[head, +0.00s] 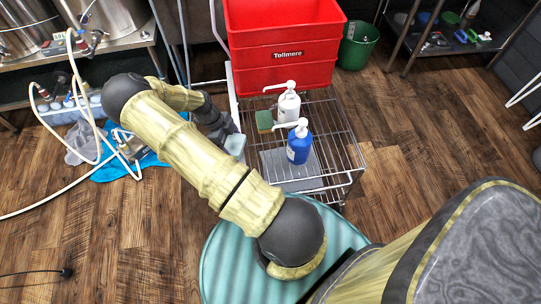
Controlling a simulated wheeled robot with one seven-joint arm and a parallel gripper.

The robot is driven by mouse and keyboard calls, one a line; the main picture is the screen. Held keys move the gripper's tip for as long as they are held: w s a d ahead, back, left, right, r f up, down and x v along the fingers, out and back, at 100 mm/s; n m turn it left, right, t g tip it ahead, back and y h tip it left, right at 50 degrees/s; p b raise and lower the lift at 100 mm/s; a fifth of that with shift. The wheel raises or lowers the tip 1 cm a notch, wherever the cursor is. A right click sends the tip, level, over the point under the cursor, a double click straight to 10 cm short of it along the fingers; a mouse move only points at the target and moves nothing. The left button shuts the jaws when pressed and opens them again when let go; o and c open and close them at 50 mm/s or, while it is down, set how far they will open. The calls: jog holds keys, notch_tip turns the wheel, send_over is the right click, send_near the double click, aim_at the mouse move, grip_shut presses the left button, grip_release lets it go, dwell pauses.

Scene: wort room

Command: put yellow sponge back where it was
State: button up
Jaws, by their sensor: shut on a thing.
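My gripper (231,136) is at the left side of a wire rack cart (335,120), its fingers partly hidden by my own arm. It is shut on a small pale blue-grey block (236,146), held at the cart's left edge; I cannot tell if the block touches the cart. No plainly yellow sponge shows. A dark green sponge-like block (264,121) is on the cart, right of my gripper and apart from it.
A white pump bottle (289,106) and a blue pump bottle (299,147) stand on the cart. Red crates (285,50) are behind them. A green bucket (357,47) stands at the back. Hoses and a blue cloth (125,163) lie left. Floor right of the cart is clear.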

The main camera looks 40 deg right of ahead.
jog(key=b, duration=0.1)
send_near(274, 160)
jog(key=shift+x, duration=1.15)
jog(key=shift+s, duration=0.1)
jog(key=shift+s, duration=0.15)
jog(key=b+x, duration=0.1)
jog(key=x, duration=0.2)
jog(key=shift+b, duration=0.4)
jog(key=shift+f, duration=0.4)
jog(key=o, duration=0.8)
jog(key=shift+r, duration=0.1)
